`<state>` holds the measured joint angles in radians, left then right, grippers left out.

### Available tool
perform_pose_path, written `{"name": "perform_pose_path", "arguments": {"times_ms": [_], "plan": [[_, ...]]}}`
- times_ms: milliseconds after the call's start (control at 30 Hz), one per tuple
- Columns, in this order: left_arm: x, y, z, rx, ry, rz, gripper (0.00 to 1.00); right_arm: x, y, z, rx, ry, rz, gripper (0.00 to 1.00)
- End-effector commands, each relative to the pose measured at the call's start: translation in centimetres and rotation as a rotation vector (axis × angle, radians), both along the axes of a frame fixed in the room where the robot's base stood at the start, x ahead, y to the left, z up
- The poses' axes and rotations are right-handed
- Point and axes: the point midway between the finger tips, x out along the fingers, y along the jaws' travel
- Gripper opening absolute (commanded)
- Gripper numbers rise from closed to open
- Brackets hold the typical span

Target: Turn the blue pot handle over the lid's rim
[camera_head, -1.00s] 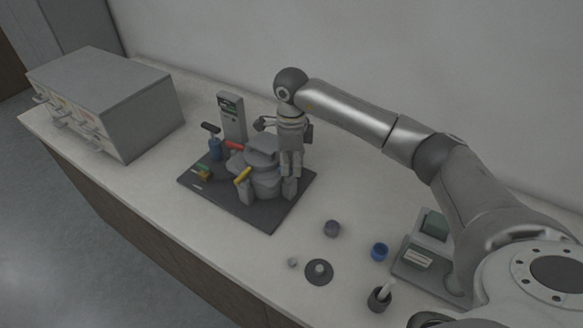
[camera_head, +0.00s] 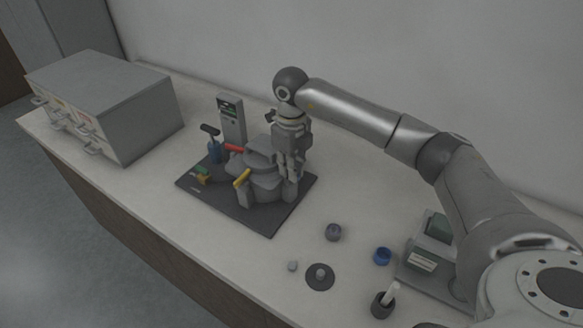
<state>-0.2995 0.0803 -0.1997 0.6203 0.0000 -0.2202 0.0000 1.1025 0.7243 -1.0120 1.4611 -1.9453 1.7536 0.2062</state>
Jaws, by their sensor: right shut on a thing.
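The grey mounting press (camera_head: 263,187) stands on a dark base plate (camera_head: 262,224), its round lid (camera_head: 262,158) on top. A red handle (camera_head: 234,148) and a yellow handle (camera_head: 242,178) stick out on the lid's left and front sides. I cannot make out a blue handle on the lid. My right gripper (camera_head: 291,176) points down at the lid's right rim. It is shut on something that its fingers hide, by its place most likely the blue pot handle. My left gripper is not in view.
A drawer cabinet (camera_head: 126,100) is at left. Small cups, including a blue one (camera_head: 382,256), and a dark disc (camera_head: 320,277) lie at front right.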

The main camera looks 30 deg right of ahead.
Motion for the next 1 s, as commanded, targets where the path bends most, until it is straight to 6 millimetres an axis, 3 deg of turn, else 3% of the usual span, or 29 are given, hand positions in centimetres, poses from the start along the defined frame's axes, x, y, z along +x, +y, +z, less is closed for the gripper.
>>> {"name": "perform_pose_path", "arguments": {"times_ms": [400,433,600,1000], "plan": [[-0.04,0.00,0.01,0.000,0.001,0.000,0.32,0.13,-0.07,0.23,0.000,-0.004,-0.008,0.00],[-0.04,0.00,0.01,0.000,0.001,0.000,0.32,0.13,-0.07,0.23,0.000,-0.004,-0.008,0.13],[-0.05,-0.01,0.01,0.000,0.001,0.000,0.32,0.09,-0.05,0.16,0.000,-0.003,-0.007,0.32],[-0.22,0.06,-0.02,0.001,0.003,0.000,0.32,0.07,0.00,0.91,0.001,-0.002,-0.006,0.32]]}}
